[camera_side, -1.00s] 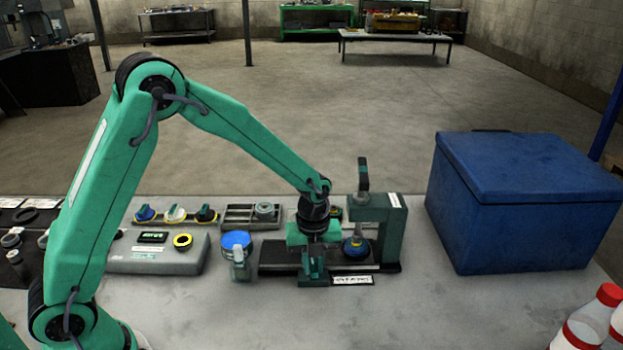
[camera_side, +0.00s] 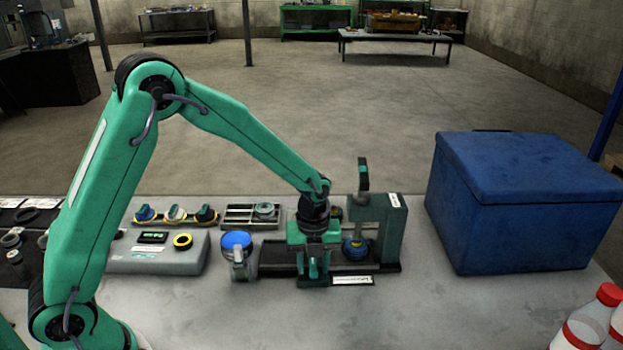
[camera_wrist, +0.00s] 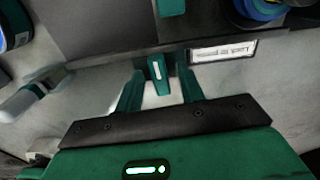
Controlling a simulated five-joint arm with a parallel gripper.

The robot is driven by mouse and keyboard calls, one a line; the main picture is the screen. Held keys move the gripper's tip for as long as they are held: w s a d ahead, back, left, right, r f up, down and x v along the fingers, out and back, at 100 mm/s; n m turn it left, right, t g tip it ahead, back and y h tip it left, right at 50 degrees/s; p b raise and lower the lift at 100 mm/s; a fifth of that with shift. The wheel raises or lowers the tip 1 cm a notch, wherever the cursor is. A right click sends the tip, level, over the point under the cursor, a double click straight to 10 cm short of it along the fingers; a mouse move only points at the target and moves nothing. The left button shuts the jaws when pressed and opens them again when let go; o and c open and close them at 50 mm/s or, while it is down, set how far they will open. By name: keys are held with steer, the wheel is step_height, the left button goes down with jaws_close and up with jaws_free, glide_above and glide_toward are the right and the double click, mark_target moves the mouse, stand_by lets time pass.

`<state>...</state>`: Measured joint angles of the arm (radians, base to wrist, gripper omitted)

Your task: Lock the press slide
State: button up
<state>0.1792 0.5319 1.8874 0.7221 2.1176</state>
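The green press (camera_side: 388,228) stands on a dark base, with its upright lever (camera_side: 363,175) at the back. A blue round part (camera_side: 355,248) sits under the press, and a blue edge shows in the wrist view (camera_wrist: 258,8). The dark slide track (camera_side: 275,255) runs left from the press. A small green lever with a white mark (camera_wrist: 158,72) is on the track's front edge, beside a white label (camera_wrist: 222,51). My gripper (camera_side: 313,272) points down at this front edge. In the wrist view my gripper (camera_wrist: 160,92) is open, its fingers on either side of the small lever, with visible gaps.
A jar with a blue lid (camera_side: 236,242) stands just left of the track. A grey control box (camera_side: 160,256) is farther left. A large blue bin (camera_side: 520,205) stands at the right, and red-capped bottles (camera_side: 600,318) at the front right. The table's front middle is clear.

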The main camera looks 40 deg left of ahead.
steer(key=shift+r, duration=0.15)
steer(key=shift+r, duration=2.6)
steer(key=shift+r, duration=0.1)
steer(key=shift+r, duration=1.9)
steer(key=s+a+r+n+t, duration=0.3)
steer(key=s+a+r+n, duration=0.2)
steer(key=s+r+n, duration=0.6)
steer(key=s+a+r+n+t, duration=0.1)
steer(key=s+a+n+t, duration=0.1)
steer(key=s+n, duration=0.8)
steer(key=shift+s+a+r+n+t, duration=0.15)
steer(key=shift+a+n+t, duration=0.25)
steer(key=shift+n, duration=2.3)
